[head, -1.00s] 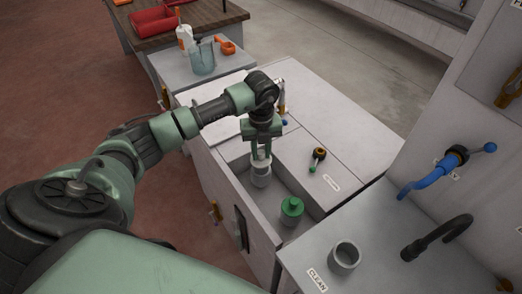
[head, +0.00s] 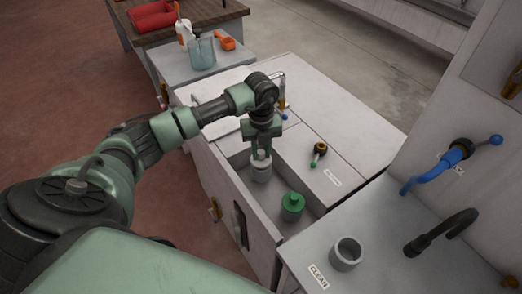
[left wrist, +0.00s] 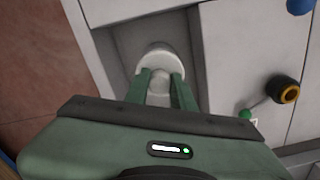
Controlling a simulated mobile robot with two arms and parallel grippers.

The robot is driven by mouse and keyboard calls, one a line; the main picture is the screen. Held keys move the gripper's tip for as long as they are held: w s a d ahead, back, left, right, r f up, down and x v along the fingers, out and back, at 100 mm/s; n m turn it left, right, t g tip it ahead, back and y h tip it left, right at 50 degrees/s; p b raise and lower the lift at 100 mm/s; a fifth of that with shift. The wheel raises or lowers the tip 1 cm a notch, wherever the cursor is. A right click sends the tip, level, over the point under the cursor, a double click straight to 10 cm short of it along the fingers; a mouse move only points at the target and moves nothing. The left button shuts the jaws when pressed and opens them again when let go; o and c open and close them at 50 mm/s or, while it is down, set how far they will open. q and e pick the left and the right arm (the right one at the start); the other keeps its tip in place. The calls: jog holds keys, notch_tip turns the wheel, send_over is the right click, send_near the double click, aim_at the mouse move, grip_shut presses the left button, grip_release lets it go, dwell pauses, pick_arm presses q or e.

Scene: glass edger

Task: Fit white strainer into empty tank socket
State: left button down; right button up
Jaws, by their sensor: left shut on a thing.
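The white strainer (head: 261,171) is upright in the open tank recess (head: 240,162) in the head view. My left gripper (head: 261,150) is above it with its fingers shut on its top. In the left wrist view the strainer (left wrist: 161,60) shows between the two green fingers (left wrist: 160,85). I cannot tell whether its bottom is in a socket, because the strainer itself hides that spot. A green strainer (head: 292,206) stands in the same recess, nearer the front right. My right gripper is not in view.
A grey cup (head: 345,254) stands on the counter by the CLEAN label (head: 318,276). A black-and-yellow valve with a green knob (head: 319,152) is on the tank top. A blue-handled tap (head: 450,162) and a black spout (head: 440,235) are at right. A jug (head: 202,51) stands behind.

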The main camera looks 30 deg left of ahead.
pick_arm(q)
jog(key=shift+f+b, duration=0.6)
jog(key=shift+f, duration=0.3)
jog(key=c, duration=1.1)
grip_release()
notch_tip(320, 180, up, 7)
jog(key=shift+f+b, duration=0.1)
jog(key=shift+b, duration=0.65)
jog(key=shift+r, duration=0.5)
